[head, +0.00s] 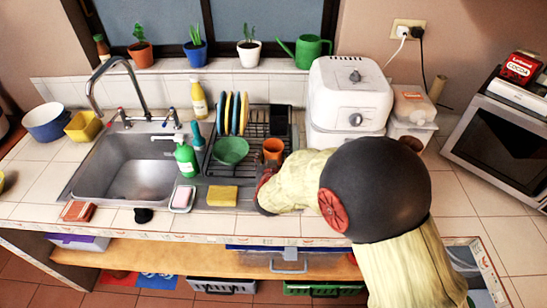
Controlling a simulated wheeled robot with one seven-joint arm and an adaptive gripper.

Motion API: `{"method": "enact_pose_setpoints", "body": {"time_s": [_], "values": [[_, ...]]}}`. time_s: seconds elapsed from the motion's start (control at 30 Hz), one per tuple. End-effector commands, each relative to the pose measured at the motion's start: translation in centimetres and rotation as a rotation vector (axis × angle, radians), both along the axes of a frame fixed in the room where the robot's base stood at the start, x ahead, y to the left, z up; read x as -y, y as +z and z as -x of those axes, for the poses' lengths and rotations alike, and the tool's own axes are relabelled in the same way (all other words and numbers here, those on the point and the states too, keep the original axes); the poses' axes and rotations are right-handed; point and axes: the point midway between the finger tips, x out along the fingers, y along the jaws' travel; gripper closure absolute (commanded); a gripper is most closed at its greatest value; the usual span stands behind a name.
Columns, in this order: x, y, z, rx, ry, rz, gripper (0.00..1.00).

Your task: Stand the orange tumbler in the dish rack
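The orange tumbler (272,148) shows in the head view at the front right of the dish rack (256,166). It looks roughly upright, with its lower part hidden by my arm. I cannot tell whether it rests in the rack or is above it. The dark end of my arm, with my gripper (266,172), is just in front of and below the tumbler. The fingers are too small and hidden to tell whether they are open, shut or touching the tumbler.
In the rack are a green bowl (231,151), several upright plates (236,113) and a dark cutlery holder (280,121). A white appliance (350,92) stands close on the right. A sink (135,165), green bottle (185,160) and yellow sponge (222,196) are to the left.

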Motion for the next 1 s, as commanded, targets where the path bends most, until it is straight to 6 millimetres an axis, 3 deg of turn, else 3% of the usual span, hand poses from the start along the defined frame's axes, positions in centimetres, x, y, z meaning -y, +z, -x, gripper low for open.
{"method": "enact_pose_setpoints", "body": {"time_s": [0.47, 1.0], "values": [[0.0, 0.5, 0.2, 0.000, 0.001, 0.000, 0.36], [-0.4, 4.4, 9.2, 0.000, 0.002, -0.001, 0.36]]}}
